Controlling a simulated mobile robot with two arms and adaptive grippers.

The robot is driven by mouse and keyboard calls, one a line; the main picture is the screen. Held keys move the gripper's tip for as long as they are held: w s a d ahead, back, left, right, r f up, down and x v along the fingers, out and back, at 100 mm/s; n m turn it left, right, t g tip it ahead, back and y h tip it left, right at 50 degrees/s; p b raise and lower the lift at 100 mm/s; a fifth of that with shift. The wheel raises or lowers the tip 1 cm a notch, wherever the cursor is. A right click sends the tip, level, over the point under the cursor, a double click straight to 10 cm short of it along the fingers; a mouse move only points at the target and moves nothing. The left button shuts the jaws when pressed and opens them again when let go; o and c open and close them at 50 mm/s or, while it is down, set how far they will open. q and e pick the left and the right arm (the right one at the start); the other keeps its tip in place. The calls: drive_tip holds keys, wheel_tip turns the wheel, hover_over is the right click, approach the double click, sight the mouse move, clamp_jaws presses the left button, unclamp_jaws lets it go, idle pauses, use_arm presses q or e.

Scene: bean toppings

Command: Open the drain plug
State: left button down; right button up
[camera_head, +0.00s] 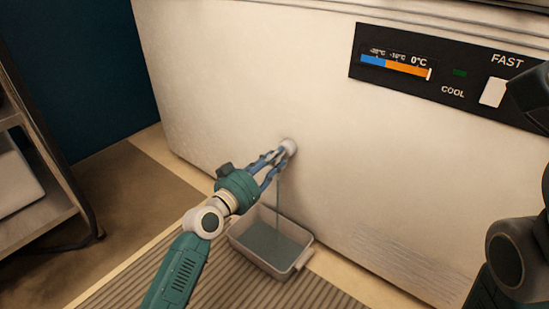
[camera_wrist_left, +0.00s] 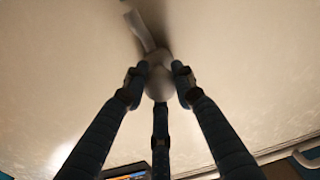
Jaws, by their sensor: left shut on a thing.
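The drain plug (camera_head: 289,146) is a small round white knob low on the white front of the freezer (camera_head: 230,90). My left gripper (camera_head: 281,154) is shut on it, its blue fingers around the knob. In the left wrist view the fingers (camera_wrist_left: 158,85) close around the pale plug (camera_wrist_left: 158,86) from several sides. A thin stream of water (camera_head: 279,195) falls from below the plug. It lands in a grey rectangular tray (camera_head: 296,268), which holds water. My right gripper is not in view; only dark parts of my right arm show at the right edge.
The tray stands on a ribbed mat (camera_head: 205,270) close against the freezer. A control panel (camera_head: 450,75) with a temperature bar and a white switch is at the upper right. A metal shelf rack (camera_head: 45,215) stands at the left. Floor between rack and freezer is clear.

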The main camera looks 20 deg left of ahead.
use_arm(q)
drive_tip(key=c, duration=1.4)
unclamp_jaws()
drive_tip(key=v, duration=1.2)
